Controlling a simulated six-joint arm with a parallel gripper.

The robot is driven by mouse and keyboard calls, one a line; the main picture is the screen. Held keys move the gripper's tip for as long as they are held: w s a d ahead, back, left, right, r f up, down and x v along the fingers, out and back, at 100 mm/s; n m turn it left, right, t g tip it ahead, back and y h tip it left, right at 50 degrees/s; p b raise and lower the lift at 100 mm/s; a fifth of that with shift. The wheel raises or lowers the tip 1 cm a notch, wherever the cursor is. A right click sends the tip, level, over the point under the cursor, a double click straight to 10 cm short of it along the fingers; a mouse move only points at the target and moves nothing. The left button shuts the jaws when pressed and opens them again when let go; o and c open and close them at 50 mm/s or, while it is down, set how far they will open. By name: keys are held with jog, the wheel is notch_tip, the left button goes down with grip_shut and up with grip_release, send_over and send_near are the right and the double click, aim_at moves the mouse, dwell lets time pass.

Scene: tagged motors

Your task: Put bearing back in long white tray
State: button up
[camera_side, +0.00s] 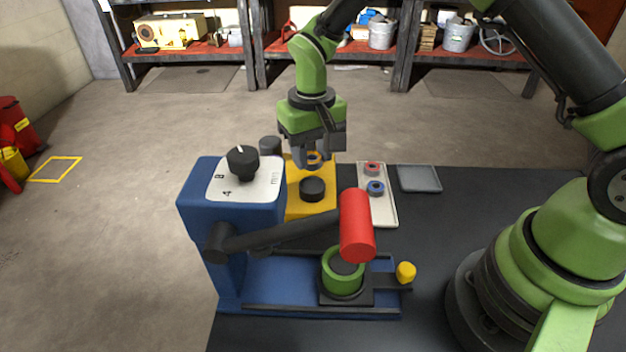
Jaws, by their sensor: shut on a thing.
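My gripper (311,160) points down above the far part of the yellow block (297,208). It is shut on a small orange ring-shaped bearing (315,155), partly hidden by the fingers. The long white tray (382,216) lies on the dark table to the right of the gripper. In it are a red bearing (372,168) and a blue bearing (376,188). The held bearing is apart from the tray, to its left.
A blue machine (205,195) with a black dial (242,162) stands at the left. Its lever with a red handle (357,226) reaches in front of the tray, above a green ring (344,285). A grey tray (419,179) lies right of the white one. Open table lies to the right.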

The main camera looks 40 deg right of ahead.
jog(key=shift+r, duration=0.35)
jog(key=shift+r, duration=0.1)
jog(key=s+d+r+n, duration=0.3)
jog(key=s+d+r, duration=0.2)
jog(key=s+r, duration=0.25)
jog(key=m, duration=0.3)
send_over(379, 215)
notch_tip(379, 215, down, 12)
jog(key=shift+r, duration=0.2)
jog(key=shift+f, duration=2.4)
jog(key=shift+f, duration=0.15)
jog(key=shift+f, duration=0.45)
